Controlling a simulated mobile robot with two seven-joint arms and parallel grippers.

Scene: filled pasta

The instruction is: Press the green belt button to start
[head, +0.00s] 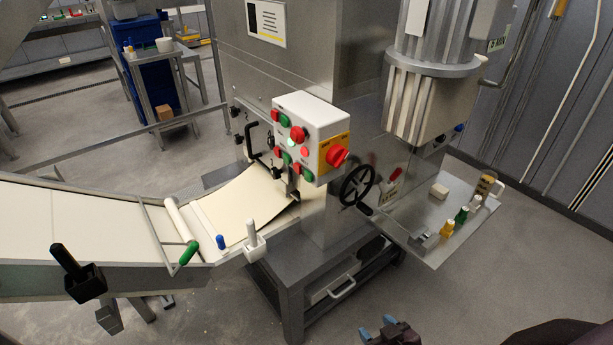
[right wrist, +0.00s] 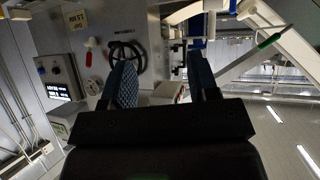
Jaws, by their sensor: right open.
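A white control box (head: 320,115) is mounted on the steel machine in the head view. Its face carries several red and green buttons, among them an upper green button (head: 283,121) and a lower green button (head: 287,158). Their labels are too small to read, so I cannot tell which is the belt button. My right gripper (head: 392,330) is at the bottom edge of the head view, well below and apart from the box. In the right wrist view its two blue-padded fingers (right wrist: 163,85) are spread with nothing between them. My left gripper is out of view.
A red rotary switch (head: 337,156) sits on the box's side, above a black handwheel (head: 356,186). A conveyor (head: 85,220) with a cream belt runs left. A steel shelf (head: 420,240) with small bottles juts out right. Open floor lies in front.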

